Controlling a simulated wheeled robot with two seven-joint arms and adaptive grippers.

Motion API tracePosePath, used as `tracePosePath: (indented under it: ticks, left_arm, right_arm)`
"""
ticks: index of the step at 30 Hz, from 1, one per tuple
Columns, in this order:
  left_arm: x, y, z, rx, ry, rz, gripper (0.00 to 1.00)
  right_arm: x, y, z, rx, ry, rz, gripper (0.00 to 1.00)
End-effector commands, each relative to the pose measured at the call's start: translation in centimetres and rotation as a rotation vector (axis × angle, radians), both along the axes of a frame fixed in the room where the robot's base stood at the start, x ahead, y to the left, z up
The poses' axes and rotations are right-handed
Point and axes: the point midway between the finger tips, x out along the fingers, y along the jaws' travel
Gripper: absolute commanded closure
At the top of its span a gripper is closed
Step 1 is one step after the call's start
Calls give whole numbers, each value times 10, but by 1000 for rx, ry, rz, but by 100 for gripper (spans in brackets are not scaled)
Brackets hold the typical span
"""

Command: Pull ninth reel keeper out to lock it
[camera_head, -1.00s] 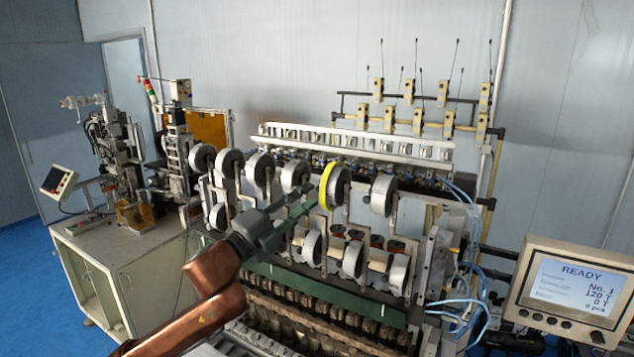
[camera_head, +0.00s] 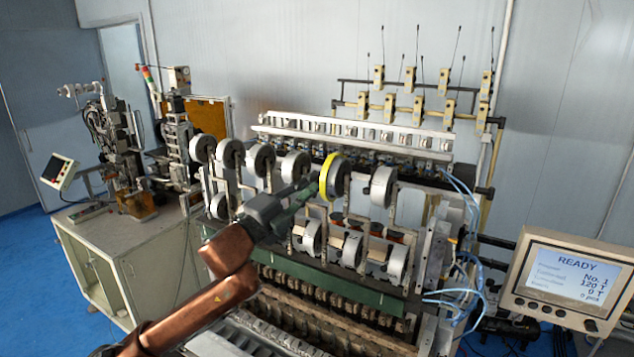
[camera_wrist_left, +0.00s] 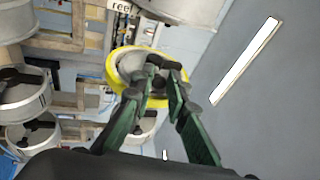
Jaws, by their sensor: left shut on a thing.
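The reel with a yellow rim (camera_head: 326,178) sits in the upper row of the winder, and it also shows in the wrist view (camera_wrist_left: 115,68). My left gripper (camera_head: 311,188) reaches it from the left at the front face. In the wrist view my green left fingers (camera_wrist_left: 159,72) come together at the middle of this reel. They are shut on the reel keeper at its hub; the keeper itself is mostly hidden by the fingertips. I cannot tell how far out the keeper stands. My right gripper is in neither view.
Grey reels flank it, one to the right (camera_head: 382,187) and one to the left (camera_head: 294,167). Lower reels (camera_head: 312,238) hang below on the frame. A screen reading READY (camera_head: 572,276) stands at right. Open space lies in front of the upper reels.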

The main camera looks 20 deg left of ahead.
Motion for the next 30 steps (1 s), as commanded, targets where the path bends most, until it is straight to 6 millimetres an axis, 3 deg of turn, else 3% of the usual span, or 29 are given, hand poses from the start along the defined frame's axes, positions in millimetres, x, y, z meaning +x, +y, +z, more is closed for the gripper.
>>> tracePosePath:
  ticks: [30]
  left_arm:
    - [-18, 1, -1, 1, 0, -4, 98]
  right_arm:
    - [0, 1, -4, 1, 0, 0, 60]
